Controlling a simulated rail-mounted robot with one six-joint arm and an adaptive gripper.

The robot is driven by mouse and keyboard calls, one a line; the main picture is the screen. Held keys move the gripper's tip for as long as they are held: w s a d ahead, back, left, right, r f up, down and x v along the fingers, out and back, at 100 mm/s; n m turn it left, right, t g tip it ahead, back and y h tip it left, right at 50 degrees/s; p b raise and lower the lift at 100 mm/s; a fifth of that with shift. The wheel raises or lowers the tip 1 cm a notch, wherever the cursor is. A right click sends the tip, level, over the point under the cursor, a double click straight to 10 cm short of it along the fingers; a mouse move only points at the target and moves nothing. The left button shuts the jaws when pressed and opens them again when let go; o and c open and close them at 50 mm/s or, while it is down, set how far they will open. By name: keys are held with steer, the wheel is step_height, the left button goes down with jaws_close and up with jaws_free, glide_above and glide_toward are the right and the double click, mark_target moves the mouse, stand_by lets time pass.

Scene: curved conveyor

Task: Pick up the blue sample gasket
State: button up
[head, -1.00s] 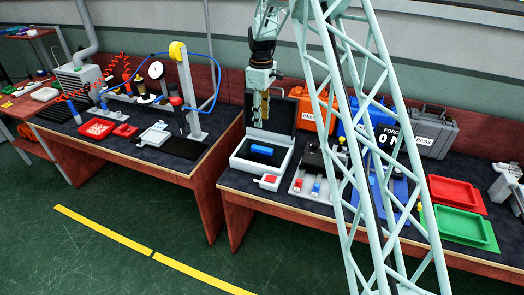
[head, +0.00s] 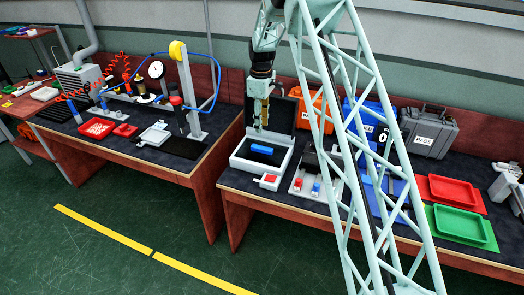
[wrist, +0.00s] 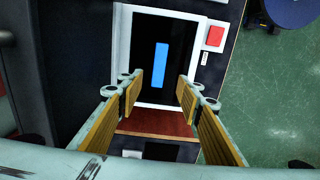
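The blue sample gasket (head: 262,150) is a blue bar lying in the dark inside of an open case (head: 241,163) with a light rim. In the wrist view the gasket (wrist: 160,65) stands lengthwise, centred between the fingers and beyond their tips. The case's light rim (wrist: 122,40) frames it there. My gripper (head: 262,126) points down above the case, near its raised lid. In the wrist view my gripper (wrist: 159,92) has its two yellow-padded fingers wide apart with nothing between them. It is apart from the gasket.
A small white box with a red top (head: 269,180) sits at the case's front right corner. Right of the case stands a grey fixture (head: 301,186) with small red and blue parts. Red (head: 452,190) and green (head: 462,226) trays lie further right. Hard cases line the back.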

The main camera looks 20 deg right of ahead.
glide_above(262, 147)
steer(key=shift+s+a+f, duration=0.1)
steer(key=shift+f, duration=1.8)
steer(key=shift+s+a+f, duration=0.1)
steer(key=shift+f, duration=1.75)
steer(key=shift+f, duration=0.1)
steer(key=shift+d+f+b, duration=0.15)
steer(key=shift+f+b, duration=0.2)
steer(key=shift+f, duration=2.15)
steer(key=c, duration=0.9)
